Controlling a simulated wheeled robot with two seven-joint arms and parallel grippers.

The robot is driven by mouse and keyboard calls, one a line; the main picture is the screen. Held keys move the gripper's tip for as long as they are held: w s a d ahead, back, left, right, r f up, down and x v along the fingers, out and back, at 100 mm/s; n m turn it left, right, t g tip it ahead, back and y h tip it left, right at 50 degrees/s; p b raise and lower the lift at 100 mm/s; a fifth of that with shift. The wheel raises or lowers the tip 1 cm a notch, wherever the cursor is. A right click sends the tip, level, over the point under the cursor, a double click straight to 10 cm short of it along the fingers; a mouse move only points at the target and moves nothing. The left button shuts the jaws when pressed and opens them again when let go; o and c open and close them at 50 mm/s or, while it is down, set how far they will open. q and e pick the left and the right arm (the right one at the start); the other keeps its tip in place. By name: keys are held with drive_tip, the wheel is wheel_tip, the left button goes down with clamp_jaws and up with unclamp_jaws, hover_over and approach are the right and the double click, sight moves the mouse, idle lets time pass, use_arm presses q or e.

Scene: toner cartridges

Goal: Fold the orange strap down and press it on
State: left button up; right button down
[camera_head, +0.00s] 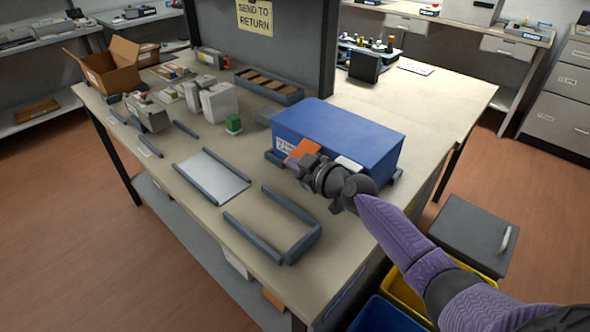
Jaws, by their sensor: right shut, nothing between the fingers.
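A large blue box (345,138) sits on the right part of the table, in a low dark tray. An orange strap (303,149) shows at its front left face, just above my right gripper. My right gripper (299,164) is at the front of the box by the strap. It is shut and empty. The gripper hides part of the strap and the box's front, so I cannot tell whether it touches the strap. A white label (348,163) shows on the box's front, right of the gripper. My left gripper is not in view.
Grey rails frame a pale plate (212,176) and an empty bay (275,225) on the table (185,205). A small green item (234,124), white boxes (217,102) and an open cardboard box (105,66) stand farther left. A yellow bin (406,297) and grey lidded bin (473,235) stand below right.

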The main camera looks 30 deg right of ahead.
drive_tip(key=f+n+b, duration=0.1)
drive_tip(key=f+b, duration=0.1)
drive_tip(key=b, duration=0.1)
drive_tip(key=f+n+b, duration=0.1)
drive_tip(key=b, duration=0.1)
drive_tip(key=shift+w+d+f+n+t+h, duration=0.1)
drive_tip(key=shift+d+f+n+t+h, duration=0.05)
drive_tip(key=shift+d+n+t+h, duration=0.2)
drive_tip(key=shift+d, duration=0.1)
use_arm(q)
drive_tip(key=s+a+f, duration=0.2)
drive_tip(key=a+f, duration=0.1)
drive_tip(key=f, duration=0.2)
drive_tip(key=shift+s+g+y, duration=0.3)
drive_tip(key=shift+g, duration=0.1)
use_arm(e)
drive_tip(key=shift+r, duration=0.2)
